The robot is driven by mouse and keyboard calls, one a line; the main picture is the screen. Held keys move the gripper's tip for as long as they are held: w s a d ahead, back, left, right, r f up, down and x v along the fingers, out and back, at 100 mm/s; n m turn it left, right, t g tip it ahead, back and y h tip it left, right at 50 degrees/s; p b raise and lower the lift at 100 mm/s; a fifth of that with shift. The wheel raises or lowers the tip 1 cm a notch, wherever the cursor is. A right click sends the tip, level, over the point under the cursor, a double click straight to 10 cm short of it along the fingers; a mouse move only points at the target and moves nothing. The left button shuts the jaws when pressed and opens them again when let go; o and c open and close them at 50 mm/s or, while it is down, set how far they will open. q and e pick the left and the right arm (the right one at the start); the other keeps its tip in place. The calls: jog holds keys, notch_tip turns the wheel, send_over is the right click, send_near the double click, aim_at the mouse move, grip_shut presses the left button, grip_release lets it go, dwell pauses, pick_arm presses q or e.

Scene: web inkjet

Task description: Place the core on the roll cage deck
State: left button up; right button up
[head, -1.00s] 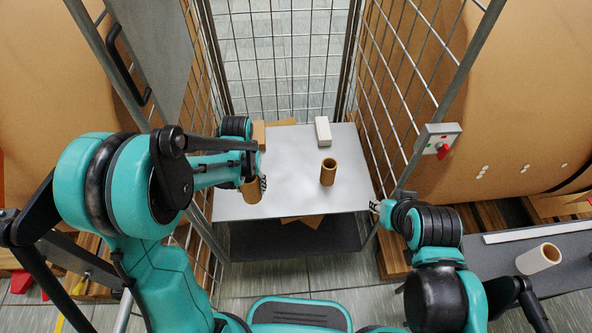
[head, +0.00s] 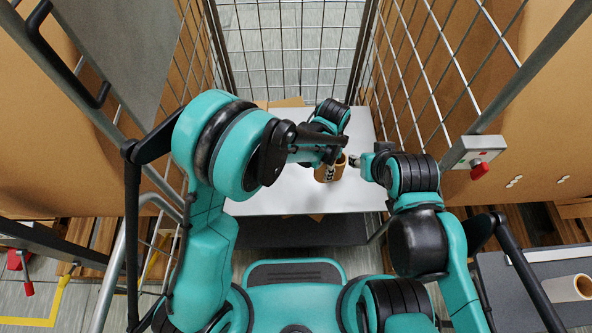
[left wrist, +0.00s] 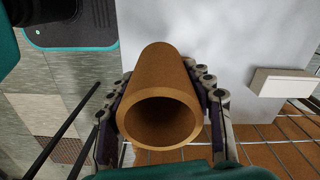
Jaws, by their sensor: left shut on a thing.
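A brown cardboard core (head: 325,174) is held by my left gripper (head: 331,167) over the roll cage deck (head: 300,200). In the left wrist view the core (left wrist: 160,100) sits between the two fingers (left wrist: 163,98), its open end facing the camera. I cannot tell whether its far end touches the deck. Another brown tube surface (head: 342,163) shows close on its right, where a second core stood; it is mostly hidden. My right gripper (head: 356,161) is just right of the cores, small and partly hidden; its opening is unclear.
Wire mesh walls enclose the deck at the left, back and right. Brown cardboard (head: 285,103) lies at the deck's back. The deck's front left is clear.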

pick_arm(q)
jog(key=shift+s+d+f+m, duration=0.15)
jog(key=shift+d+f+m, duration=0.05)
jog(key=shift+f+m, duration=0.15)
jog(key=w+a+f+b, duration=0.1)
jog(key=a+f+b, duration=0.1)
jog(key=a+f, duration=0.1)
jog(key=w+a+f+b, duration=0.1)
jog(key=a+f+b, duration=0.1)
jog(key=a+f, duration=0.2)
jog(key=w+a+f+b, duration=0.1)
jog(key=a+f+b, duration=0.1)
jog(key=a+f, duration=0.1)
jog(key=shift+w+a+f+b, duration=0.1)
jog(key=shift+a+f+b, duration=0.2)
jog(key=shift+f+b, duration=0.1)
jog(key=shift+r, duration=0.15)
jog(key=o, duration=1.1)
jog(key=shift+o, duration=0.2)
